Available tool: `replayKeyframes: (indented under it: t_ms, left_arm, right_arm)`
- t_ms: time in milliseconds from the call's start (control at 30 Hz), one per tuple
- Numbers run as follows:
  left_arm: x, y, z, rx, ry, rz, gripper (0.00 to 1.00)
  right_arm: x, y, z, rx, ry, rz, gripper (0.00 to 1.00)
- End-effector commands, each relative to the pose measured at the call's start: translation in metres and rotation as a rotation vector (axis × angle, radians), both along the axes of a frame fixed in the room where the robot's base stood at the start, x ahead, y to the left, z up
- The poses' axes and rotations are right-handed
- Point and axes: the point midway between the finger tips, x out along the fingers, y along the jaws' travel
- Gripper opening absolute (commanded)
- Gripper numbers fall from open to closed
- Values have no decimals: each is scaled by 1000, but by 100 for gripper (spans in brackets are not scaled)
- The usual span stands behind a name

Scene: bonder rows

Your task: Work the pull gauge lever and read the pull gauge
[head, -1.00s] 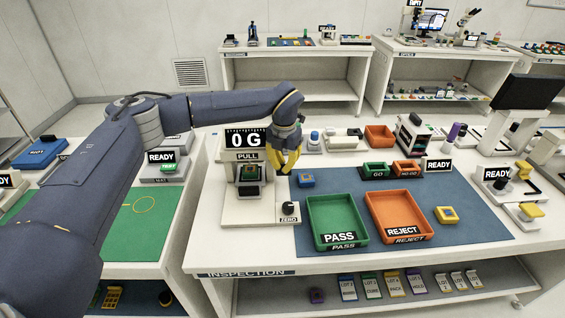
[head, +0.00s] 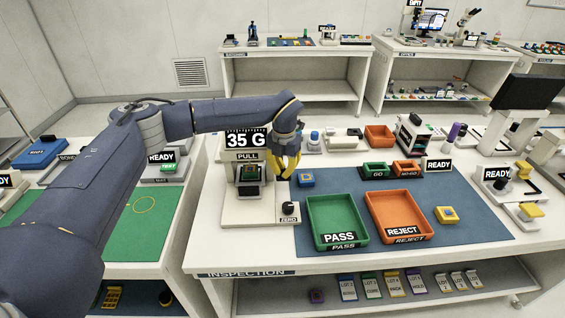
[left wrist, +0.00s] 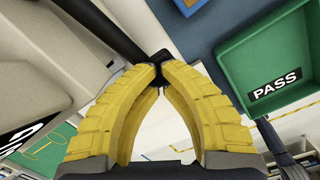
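The pull gauge (head: 240,208) stands at the left of the inspection bench. Its display (head: 246,139) reads 35 G, above a PULL label. A small green and gold part sits in the gauge's dark holder (head: 249,189). My left gripper (head: 287,178) is at the gauge's right side, pointing down. In the left wrist view its yellow fingers (left wrist: 158,80) close around the black end of the lever (left wrist: 115,32). The lever is mostly hidden by the fingers in the head view. My right gripper is not in view.
A black ZERO knob (head: 288,208) sits on the gauge base below my gripper. A blue part (head: 306,181) lies on the mat close by. The green PASS tray (head: 336,243) and orange REJECT tray (head: 400,236) stand to the right.

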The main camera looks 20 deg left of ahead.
Motion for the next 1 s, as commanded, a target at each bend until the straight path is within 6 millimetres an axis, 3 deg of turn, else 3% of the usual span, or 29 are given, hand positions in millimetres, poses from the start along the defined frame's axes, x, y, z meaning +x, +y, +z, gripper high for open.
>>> replayKeyframes:
  t_ms: [333,867,1000]
  left_arm:
    - [0,0,3,0,1,0,0]
    - [-4,-1,46,0,-1,-1,0]
    - [-4,-1,44,0,1,0,0]
  right_arm:
    - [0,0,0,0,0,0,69]
    - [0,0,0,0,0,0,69]
    - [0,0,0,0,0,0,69]
